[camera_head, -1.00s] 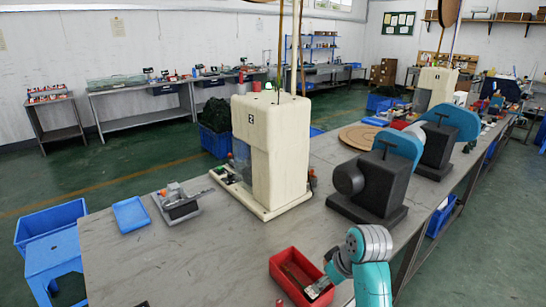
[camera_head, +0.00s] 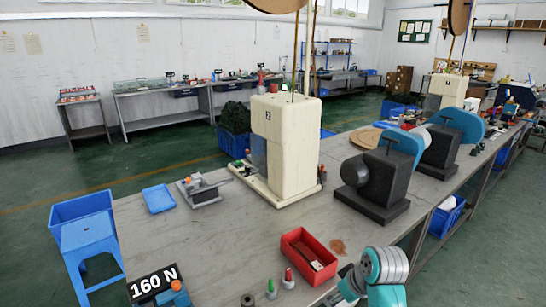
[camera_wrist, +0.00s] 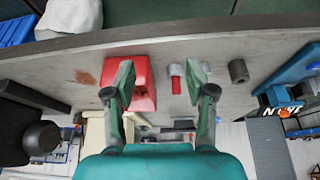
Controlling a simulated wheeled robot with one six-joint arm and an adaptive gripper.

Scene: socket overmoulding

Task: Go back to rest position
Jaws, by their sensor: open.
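A red tray (camera_head: 288,248) lies on the table to the left of my arm, with a dark and pale item inside. The tray (camera_wrist: 146,92) also shows in the wrist view, partly behind the left finger. The gripper's height above the table cannot be told.
A red-topped piece (camera_head: 288,280), a green-topped piece (camera_head: 271,289) and a dark ring (camera_head: 248,299) stand near the tray. A device marked 160 N (camera_head: 155,284) is at the front edge. A cream machine (camera_head: 285,150) and black press (camera_head: 376,180) stand behind. The table's left middle is clear.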

